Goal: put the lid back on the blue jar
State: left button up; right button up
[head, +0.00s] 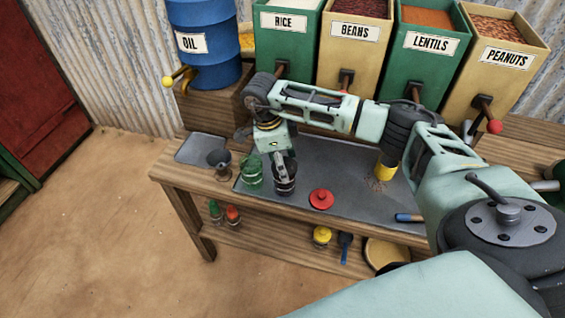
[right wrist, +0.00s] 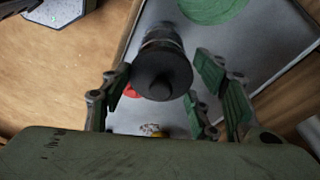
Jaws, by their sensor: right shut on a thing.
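A dark jar (head: 285,187) stands on the grey mat in the head view, beneath my right gripper (head: 283,165). In the right wrist view a black round lid with a knob (right wrist: 160,75) lies between the fingers of my right gripper (right wrist: 160,95), in line with the jar body beyond it. My right gripper is shut on this lid; I cannot tell whether the lid is seated. The jar looks dark, and I cannot make out blue on it. My left gripper is not in view.
A green glass jar (head: 252,174) stands close left of the dark jar, then a dark funnel-like cup (head: 219,161). A yellow cup (head: 386,172) stands farther right. Jars with coloured lids sit on the lower shelf (head: 290,241).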

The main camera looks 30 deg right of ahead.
jog(key=o, duration=1)
jog(key=shift+c, duration=0.2)
jog(key=shift+o, duration=0.6)
jog(key=o, duration=0.4)
jog(key=shift+c, duration=0.2)
jog(key=shift+r, duration=0.1)
jog(key=shift+r+p, duration=2.05)
jog(key=shift+r, duration=1.4)
grip_shut()
